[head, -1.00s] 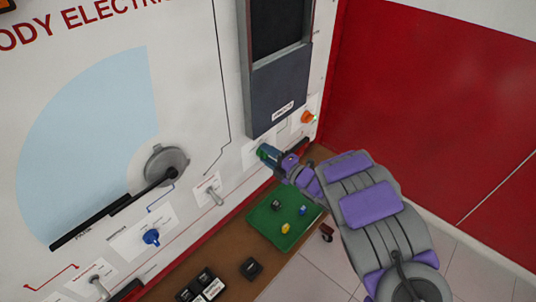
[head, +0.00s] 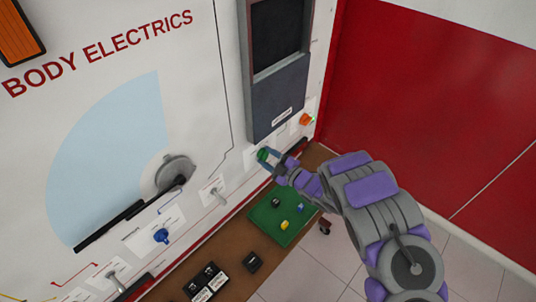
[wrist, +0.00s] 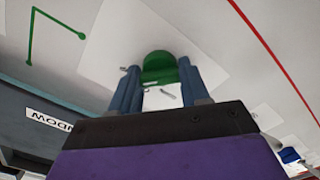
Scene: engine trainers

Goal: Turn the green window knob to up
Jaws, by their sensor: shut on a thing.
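The green window knob (head: 263,155) is on the white panel, below the dark window unit (head: 279,98). My gripper (head: 270,158) reaches it from the right. In the wrist view the knob's green round part (wrist: 159,67) shows between the two blue-grey fingers of my gripper (wrist: 157,88), and the fingers are shut on it. A white label lies behind the knob. The fingers partly cover the knob, so its exact pointing direction is hard to tell. The window unit's label (wrist: 48,120) appears upside down in the wrist view.
An orange knob (head: 306,119) sits right of the green one. A toggle switch (head: 217,194) and a blue knob (head: 161,236) are to the lower left. A green mat (head: 268,222) with small parts lies on the brown shelf (head: 231,239) below. A red wall (head: 430,110) stands at right.

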